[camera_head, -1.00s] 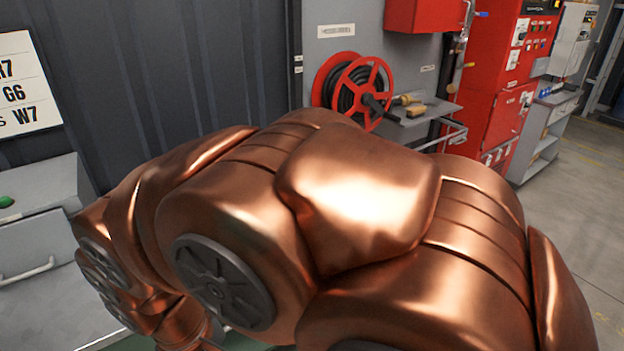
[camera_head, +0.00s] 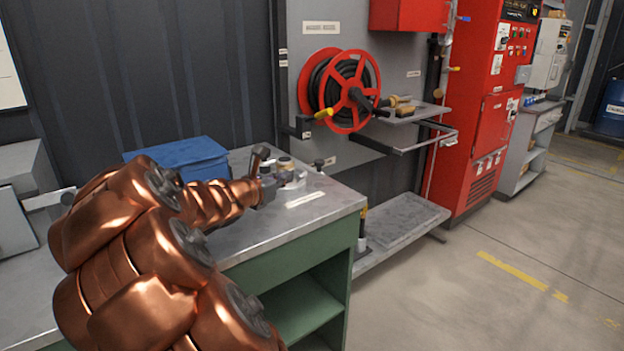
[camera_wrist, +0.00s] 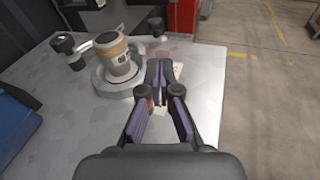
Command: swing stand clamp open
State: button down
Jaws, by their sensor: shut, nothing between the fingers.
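A stand (camera_wrist: 102,83) with a grey ring-shaped base sits on the metal bench top in the wrist view. It holds an upright tan and grey cylinder (camera_wrist: 112,52). A grey arm with a dark knob (camera_wrist: 62,42) reaches out to the left, and another dark knob (camera_wrist: 157,25) is at the right. I cannot tell which part is the clamp or how far it is open. My gripper (camera_wrist: 160,68) is shut and empty, just right of the stand; contact cannot be told. In the head view, the stand (camera_head: 290,174) is partly hidden behind my gripper (camera_head: 268,188).
The bench (camera_head: 318,202) has a green front and free top to the right of the stand. A blue box (camera_head: 177,158) is at the back left. A red hose reel (camera_head: 347,90), a shelf (camera_head: 415,113) and a red cabinet (camera_head: 495,110) stand behind. The floor at right is clear.

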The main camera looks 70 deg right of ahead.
aim_at(317, 164)
jog(key=shift+w+d+f+n, duration=0.25)
jog(key=shift+d+n, duration=0.25)
jog(key=x, duration=1.4)
jog(key=shift+w+r, duration=0.1)
jog(key=shift+w, duration=0.05)
jog(key=shift+t+b, duration=0.3)
jog(key=shift+b, duration=0.05)
